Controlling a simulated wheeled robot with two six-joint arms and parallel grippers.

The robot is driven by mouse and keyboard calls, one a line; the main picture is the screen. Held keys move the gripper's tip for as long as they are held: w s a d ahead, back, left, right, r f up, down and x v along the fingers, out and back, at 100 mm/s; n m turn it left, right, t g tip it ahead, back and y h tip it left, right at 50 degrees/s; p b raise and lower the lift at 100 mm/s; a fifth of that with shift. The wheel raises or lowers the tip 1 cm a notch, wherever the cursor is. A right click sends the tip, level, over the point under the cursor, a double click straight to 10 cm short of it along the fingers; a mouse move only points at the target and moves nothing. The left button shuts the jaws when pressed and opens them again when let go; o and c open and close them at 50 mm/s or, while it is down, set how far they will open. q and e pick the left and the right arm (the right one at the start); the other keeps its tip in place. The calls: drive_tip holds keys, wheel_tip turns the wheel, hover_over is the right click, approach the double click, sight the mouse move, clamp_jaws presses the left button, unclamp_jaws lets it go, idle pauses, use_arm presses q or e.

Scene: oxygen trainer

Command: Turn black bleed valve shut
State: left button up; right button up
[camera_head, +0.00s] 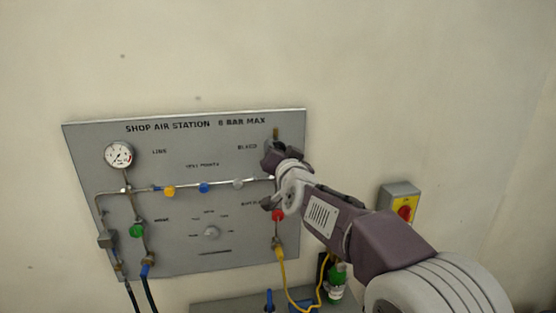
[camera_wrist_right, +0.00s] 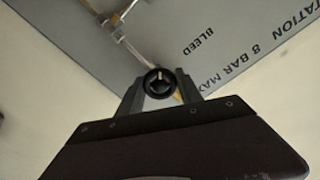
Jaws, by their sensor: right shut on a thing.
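The black bleed valve knob (camera_wrist_right: 160,83) is round with a pale pointer line, which points nearly straight up in the right wrist view. It sits between the two fingers of my right gripper (camera_wrist_right: 159,88), which is shut on it. In the head view my right gripper (camera_head: 273,160) is at the upper right of the grey panel (camera_head: 90,160), below the bleed label; it hides most of the knob there. My left gripper is not in view.
The panel carries a round gauge (camera_head: 119,155), yellow (camera_head: 169,191), blue (camera_head: 204,188) and green (camera_head: 136,231) knobs. A red knob (camera_head: 278,215) is just below my right gripper. A yellow-and-red switch box (camera_head: 402,203) is on the wall to the right.

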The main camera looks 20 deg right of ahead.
drive_tip(key=m+b, duration=0.1)
drive_tip(key=m, duration=0.1)
drive_tip(key=m+b, duration=0.1)
drive_tip(key=m, duration=0.2)
drive_tip(key=shift+f+m, duration=0.2)
drive_tip(key=shift+m, duration=0.1)
drive_tip(key=m+b, duration=0.1)
drive_tip(key=m, duration=0.2)
drive_tip(key=shift+m, duration=0.3)
drive_tip(key=m+b, duration=0.1)
drive_tip(key=m, duration=0.2)
drive_tip(key=shift+m, duration=0.3)
drive_tip(key=m+b, duration=0.1)
drive_tip(key=m, duration=0.2)
drive_tip(key=shift+r+m, duration=0.1)
drive_tip(key=shift+m, duration=0.3)
drive_tip(key=m, duration=0.3)
drive_tip(key=shift+m+b, duration=0.3)
drive_tip(key=m, duration=0.3)
drive_tip(key=shift+r+m+b, duration=0.15)
drive_tip(key=shift+m+b, duration=0.25)
drive_tip(key=shift+m, duration=1.7)
